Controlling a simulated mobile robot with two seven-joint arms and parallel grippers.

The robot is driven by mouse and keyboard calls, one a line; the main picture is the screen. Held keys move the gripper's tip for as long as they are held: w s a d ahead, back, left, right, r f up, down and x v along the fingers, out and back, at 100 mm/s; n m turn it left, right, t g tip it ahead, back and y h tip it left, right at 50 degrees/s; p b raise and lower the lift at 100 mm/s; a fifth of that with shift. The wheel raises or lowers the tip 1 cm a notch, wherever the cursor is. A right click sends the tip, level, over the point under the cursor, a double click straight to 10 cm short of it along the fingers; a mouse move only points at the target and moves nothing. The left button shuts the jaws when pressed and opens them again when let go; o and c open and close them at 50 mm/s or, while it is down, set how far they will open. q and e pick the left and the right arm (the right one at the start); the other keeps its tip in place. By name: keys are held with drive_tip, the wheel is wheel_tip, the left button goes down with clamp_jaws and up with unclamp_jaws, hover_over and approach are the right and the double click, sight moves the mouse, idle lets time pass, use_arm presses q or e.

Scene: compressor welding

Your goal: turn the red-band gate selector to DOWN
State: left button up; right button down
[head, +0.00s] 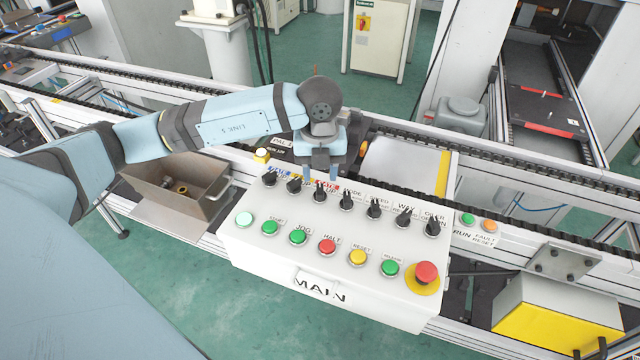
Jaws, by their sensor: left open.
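The white control box (240,240) marked MAIN has a row of black selector knobs along its back edge. The red-band gate selector (320,193) is the third knob from the left, with a red label behind it. Its pointer direction is too small to read. My left gripper (321,176) points down just above and behind this knob, with its two blue fingers apart and nothing seen between them. The fingers partly cover the labels. I cannot tell whether they touch the knob. My right gripper is not in view.
Blue-band (270,179) and yellow-band (294,185) knobs stand close on the left, and another knob (346,201) on the right. Coloured buttons and a red mushroom button (427,273) line the front. A metal bin (165,187) sits left of the box.

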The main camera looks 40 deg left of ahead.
sight(320, 190)
use_arm(q)
wheel_tip(320, 190, up, 9)
drive_tip(key=shift+f, duration=0.2)
idle(0.7)
